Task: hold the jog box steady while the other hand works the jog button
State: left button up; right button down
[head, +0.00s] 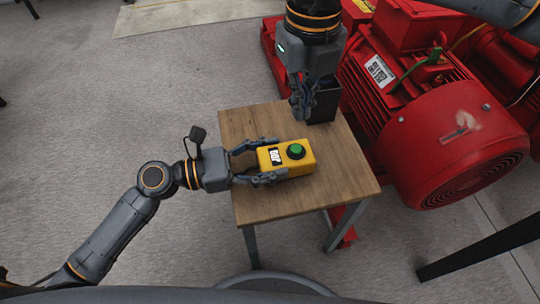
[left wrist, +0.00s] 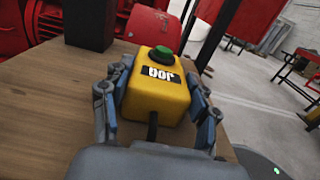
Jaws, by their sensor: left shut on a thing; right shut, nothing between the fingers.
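My left gripper (head: 264,162) is shut on the jog box, one finger along each side. The left wrist view shows the box (left wrist: 157,95) between both fingers, its label and green button (left wrist: 161,54) uncovered and a dark cable at its near end. My right gripper (head: 299,108) is shut and empty above the table's far part, beyond the box and apart from the button, beside a black holder.
The black holder (head: 324,103) stands at the table's far right corner. A large red motor and pump set (head: 450,135) is close on the right. The table's near part is bare, and open grey floor (head: 120,110) lies to the left.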

aim_at(301, 149)
dwell(0.3)
jog(key=shift+d+r+n+t+y, duration=0.15)
jog(key=shift+n+y, duration=0.3)
jog(key=shift+y, duration=1.1)
jog(key=shift+d+r+n+t+y, duration=0.2)
jog(key=shift+n+y, duration=0.2)
jog(key=shift+y, duration=1.1)
jog(key=shift+d+r+n+t+y, duration=0.15)
jog(key=shift+n+y, duration=0.3)
jog(key=shift+y, duration=1.1)
jog(key=shift+f, duration=0.1)
jog(key=shift+f, duration=4.35)
jog(key=shift+f, duration=0.4)
jog(key=shift+f, duration=0.55)
